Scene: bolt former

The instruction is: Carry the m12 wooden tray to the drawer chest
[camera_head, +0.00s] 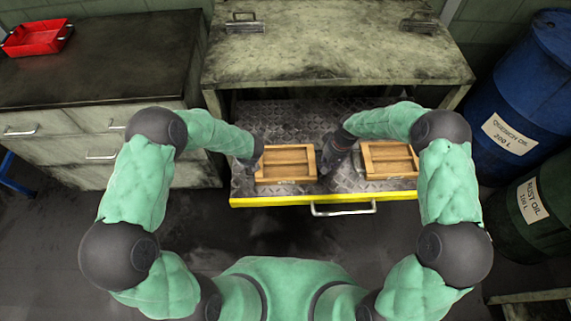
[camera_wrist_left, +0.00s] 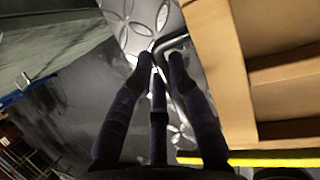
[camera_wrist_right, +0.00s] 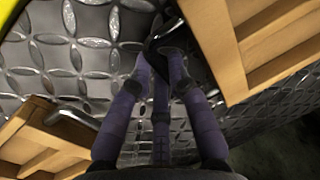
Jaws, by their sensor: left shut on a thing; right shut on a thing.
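Two wooden trays, a left tray (camera_head: 285,163) and a right tray (camera_head: 388,160), sit over the diamond-plate drawer bottom. No readable marking shows which is the m12 tray. My left gripper (camera_head: 257,156) is at the left tray's left end; in the left wrist view its fingers (camera_wrist_left: 160,70) close on a metal handle beside the tray wall (camera_wrist_left: 222,70). My right gripper (camera_head: 333,160), between the trays, closes its fingers (camera_wrist_right: 158,65) on a dark handle of the left tray (camera_wrist_right: 250,45). I cannot tell if this tray is lifted. The drawer chest (camera_head: 110,160) stands at the left.
The open drawer has a yellow front edge (camera_head: 265,201) and a bar handle (camera_head: 343,209) below the bench (camera_head: 330,50). A red bin (camera_head: 38,38) stands on the chest's dark top, otherwise clear. A blue barrel (camera_head: 520,95) and a green barrel (camera_head: 530,215) stand right.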

